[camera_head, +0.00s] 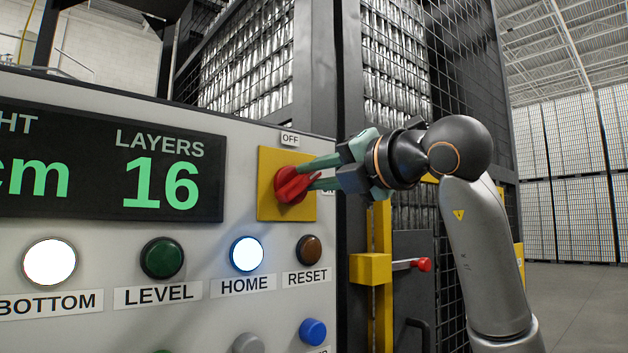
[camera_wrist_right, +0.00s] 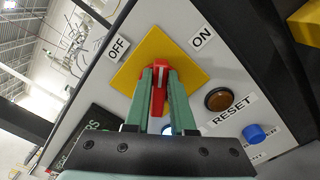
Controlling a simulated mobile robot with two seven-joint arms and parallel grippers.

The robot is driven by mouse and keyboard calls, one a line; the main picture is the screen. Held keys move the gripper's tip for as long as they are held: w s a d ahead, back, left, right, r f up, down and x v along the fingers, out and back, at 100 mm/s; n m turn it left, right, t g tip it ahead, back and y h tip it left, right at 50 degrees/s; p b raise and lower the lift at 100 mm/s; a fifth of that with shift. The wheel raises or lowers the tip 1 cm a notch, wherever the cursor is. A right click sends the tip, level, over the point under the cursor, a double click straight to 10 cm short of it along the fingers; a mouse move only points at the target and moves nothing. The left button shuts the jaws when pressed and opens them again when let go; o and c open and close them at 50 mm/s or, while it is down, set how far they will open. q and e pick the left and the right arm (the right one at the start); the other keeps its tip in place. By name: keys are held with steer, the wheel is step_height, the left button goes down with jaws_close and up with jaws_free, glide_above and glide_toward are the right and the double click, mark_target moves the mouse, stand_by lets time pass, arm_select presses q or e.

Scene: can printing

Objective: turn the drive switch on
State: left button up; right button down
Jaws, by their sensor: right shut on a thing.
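The drive switch (camera_head: 288,187) is a red rotary knob on a yellow square plate (camera_head: 268,165), at the right end of the grey control panel. An OFF label sits above the plate; the ON label at its right is mostly hidden by my gripper. My right gripper (camera_head: 308,176) reaches in from the right with its green fingers on both sides of the red handle. In the right wrist view the fingers are shut on the switch (camera_wrist_right: 159,92). There its handle points up, between the OFF label (camera_wrist_right: 118,49) and the ON label (camera_wrist_right: 202,37). My left gripper is not in view.
Below the switch are a brown RESET button (camera_head: 309,250), a lit HOME button (camera_head: 247,254) and a blue button (camera_head: 313,332). A display (camera_head: 110,160) reads LAYERS 16. Right of the panel stand a yellow latch (camera_head: 370,268) with a red-tipped handle and a mesh cage.

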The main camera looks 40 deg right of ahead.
steer(key=m, duration=0.1)
steer(key=m+b, duration=0.1)
steer(key=m, duration=0.1)
steer(key=shift+d+f, duration=0.1)
steer(key=shift+f, duration=0.2)
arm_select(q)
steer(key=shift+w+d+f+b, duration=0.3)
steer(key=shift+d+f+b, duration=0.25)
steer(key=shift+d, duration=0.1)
arm_select(e)
steer(key=shift+d+f+m, duration=0.1)
steer(key=shift+f+m, duration=0.05)
steer(key=shift+m, duration=0.9)
steer(key=shift+f+m, duration=0.15)
steer(key=shift+m, duration=0.9)
steer(key=c, duration=0.8)
jaws_free()
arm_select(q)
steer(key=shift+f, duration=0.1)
arm_select(e)
steer(key=shift+o, duration=0.2)
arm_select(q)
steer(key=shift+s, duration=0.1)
